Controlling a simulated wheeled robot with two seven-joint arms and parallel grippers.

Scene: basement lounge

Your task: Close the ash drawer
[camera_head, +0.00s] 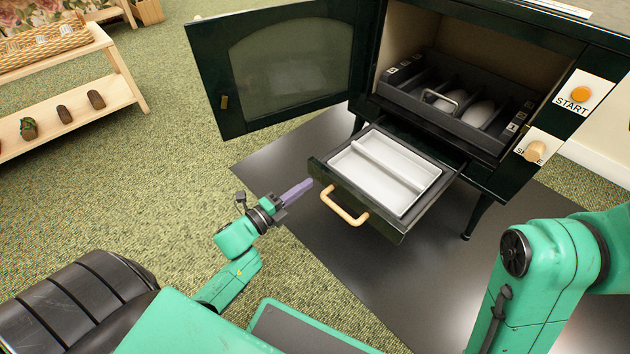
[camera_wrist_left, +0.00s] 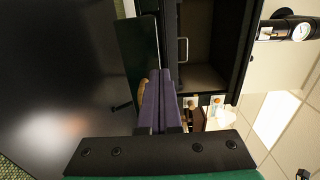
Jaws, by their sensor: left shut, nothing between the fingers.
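The ash drawer (camera_head: 384,225) is pulled out from the lower part of a dark green stove (camera_head: 487,178). It has a dark front with a pale wooden handle (camera_head: 344,208) and a light grey divided tray (camera_head: 380,172) inside. My left gripper (camera_head: 308,185) is shut and empty, its purple fingers close to the left end of the drawer front; contact is unclear. In the left wrist view the shut fingers (camera_wrist_left: 160,78) partly hide the wooden handle (camera_wrist_left: 142,88). My right arm shows at lower right, but its gripper is out of view.
The stove door (camera_head: 290,70) stands open to the left. Above the drawer is a dark tray (camera_head: 460,100) with a metal handle. A START button (camera_head: 581,94) and a wooden knob (camera_head: 536,151) are at right. A wooden shelf (camera_head: 100,95) stands far left. Carpet between is clear.

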